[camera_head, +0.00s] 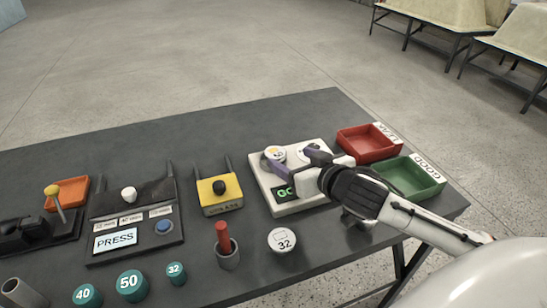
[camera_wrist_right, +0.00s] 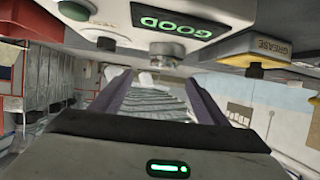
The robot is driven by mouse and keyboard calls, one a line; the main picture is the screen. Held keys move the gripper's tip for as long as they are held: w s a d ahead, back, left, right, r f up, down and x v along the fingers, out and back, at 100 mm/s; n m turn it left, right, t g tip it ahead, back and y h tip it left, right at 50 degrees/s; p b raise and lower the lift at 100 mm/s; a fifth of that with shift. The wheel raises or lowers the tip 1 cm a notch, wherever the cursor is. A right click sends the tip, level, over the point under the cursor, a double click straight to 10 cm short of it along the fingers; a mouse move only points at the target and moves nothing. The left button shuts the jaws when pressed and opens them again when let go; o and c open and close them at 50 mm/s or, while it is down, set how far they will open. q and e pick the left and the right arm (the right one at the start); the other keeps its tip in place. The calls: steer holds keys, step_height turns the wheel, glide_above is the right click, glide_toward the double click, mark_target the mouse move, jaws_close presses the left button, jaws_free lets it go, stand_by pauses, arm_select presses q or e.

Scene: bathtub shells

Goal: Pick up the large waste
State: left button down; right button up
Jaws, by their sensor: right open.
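A small round metal piece with a pale, marked top (camera_head: 275,153) sits on the white test device (camera_head: 263,190); it looks like the waste, but I cannot confirm that it is the large one. My right gripper (camera_head: 292,157) is open over the device, its purple-grey fingers spread, with one finger close beside the piece. In the right wrist view, the fingers (camera_wrist_right: 162,80) are apart with nothing gripped between them. A silver round fitting (camera_wrist_right: 167,50) shows beyond them, near the lit GOOD display (camera_wrist_right: 172,20). My left gripper is not in view.
A red LEAK tray (camera_head: 352,152) and a green GOOD tray (camera_head: 425,192) stand at the right. A yellow grease box (camera_head: 212,200), a black press (camera_head: 155,215), a red rod in a grey cup (camera_head: 228,258) and several teal size discs (camera_head: 132,285) occupy the left and front. The table's back is clear.

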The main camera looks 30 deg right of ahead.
mark_target(276, 153)
steer(key=shift+a+x, duration=0.15)
steer(key=shift+x, duration=1.45)
steer(key=shift+a+x, duration=0.2)
steer(key=shift+x, duration=1.35)
steer(key=shift+f, duration=0.1)
steer(key=c, duration=1.3)
